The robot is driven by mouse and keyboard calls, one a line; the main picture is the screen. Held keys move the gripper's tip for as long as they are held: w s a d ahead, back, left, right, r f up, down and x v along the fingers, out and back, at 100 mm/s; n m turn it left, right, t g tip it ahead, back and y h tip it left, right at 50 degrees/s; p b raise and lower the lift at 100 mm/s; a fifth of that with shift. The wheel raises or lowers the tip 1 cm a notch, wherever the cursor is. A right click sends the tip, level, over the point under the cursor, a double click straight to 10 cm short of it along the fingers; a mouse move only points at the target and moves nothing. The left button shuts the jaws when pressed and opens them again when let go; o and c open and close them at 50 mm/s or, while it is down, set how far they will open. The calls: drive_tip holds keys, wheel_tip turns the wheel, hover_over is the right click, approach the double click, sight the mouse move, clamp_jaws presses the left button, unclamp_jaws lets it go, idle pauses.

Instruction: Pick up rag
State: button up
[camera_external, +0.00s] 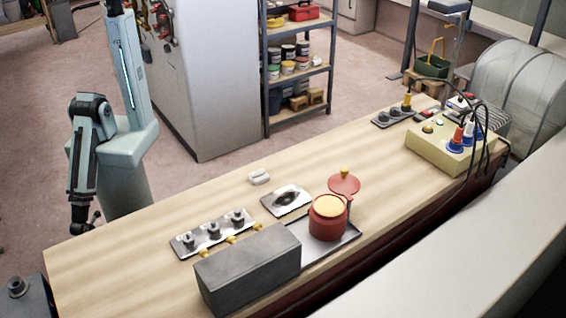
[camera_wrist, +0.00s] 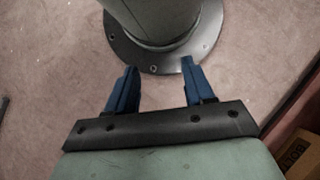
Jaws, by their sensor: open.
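A small white bundle (camera_external: 260,177), which looks like a folded rag, lies on the wooden bench near its back edge. A flat pale piece with a dark stain (camera_external: 287,200) lies just in front of it; I cannot tell whether this is a cloth or a plate. My gripper (camera_wrist: 159,65) is open and empty in the wrist view, its two blue fingers apart above the floor. In the external view my gripper (camera_external: 88,226) hangs at the left, off the bench end and well away from both. The wrist view shows no rag.
On the bench (camera_external: 120,255) stand a grey box (camera_external: 248,268), a red pot (camera_external: 328,217) on a tray, a plate with several metal fittings (camera_external: 213,233) and a yellow control box (camera_external: 440,150) with cables. The bench's left end is clear.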

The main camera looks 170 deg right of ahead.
drive_tip(key=o, duration=0.8)
drive_tip(key=shift+c, duration=0.2)
